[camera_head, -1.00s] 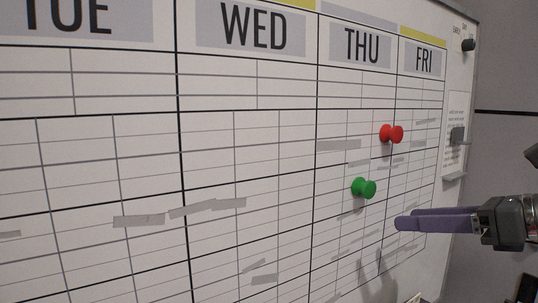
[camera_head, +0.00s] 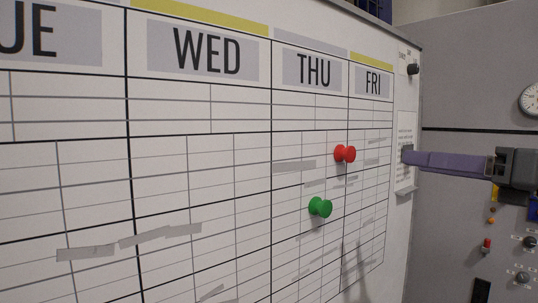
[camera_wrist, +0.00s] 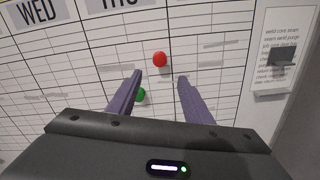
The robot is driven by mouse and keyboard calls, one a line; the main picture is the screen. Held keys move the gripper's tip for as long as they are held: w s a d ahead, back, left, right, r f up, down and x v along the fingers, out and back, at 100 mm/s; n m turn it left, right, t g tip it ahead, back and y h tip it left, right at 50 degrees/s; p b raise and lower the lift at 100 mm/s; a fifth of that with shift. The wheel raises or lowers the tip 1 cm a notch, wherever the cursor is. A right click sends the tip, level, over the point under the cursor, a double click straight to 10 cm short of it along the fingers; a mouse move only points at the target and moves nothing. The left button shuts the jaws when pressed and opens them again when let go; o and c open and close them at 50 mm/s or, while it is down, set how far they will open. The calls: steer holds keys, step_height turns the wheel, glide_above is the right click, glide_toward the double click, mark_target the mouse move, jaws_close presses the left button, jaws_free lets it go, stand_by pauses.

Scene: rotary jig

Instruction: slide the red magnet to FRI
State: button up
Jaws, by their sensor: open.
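The red magnet (camera_head: 345,153) is a pushpin shape on the whiteboard calendar, at about the line between the THU and FRI columns. The FRI label (camera_head: 373,82) heads the rightmost column. My gripper (camera_head: 407,155) is at the right, level with the red magnet, with its purple fingers pointing left. In the wrist view my gripper (camera_wrist: 159,78) is open and empty. The red magnet (camera_wrist: 160,59) shows just beyond the gap between the fingertips, apart from them. The green magnet (camera_head: 320,207) is on the board below and left of the red one; the left finger partly hides it in the wrist view.
A printed sheet (camera_wrist: 283,45) with a dark clip hangs right of the calendar. A black knob (camera_head: 413,69) is at the board's upper right. Grey cabinets with a gauge (camera_head: 531,100) and control knobs stand behind my arm.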

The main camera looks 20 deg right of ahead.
mark_target(352, 154)
steer(key=shift+x, duration=6.6)
jaws_close()
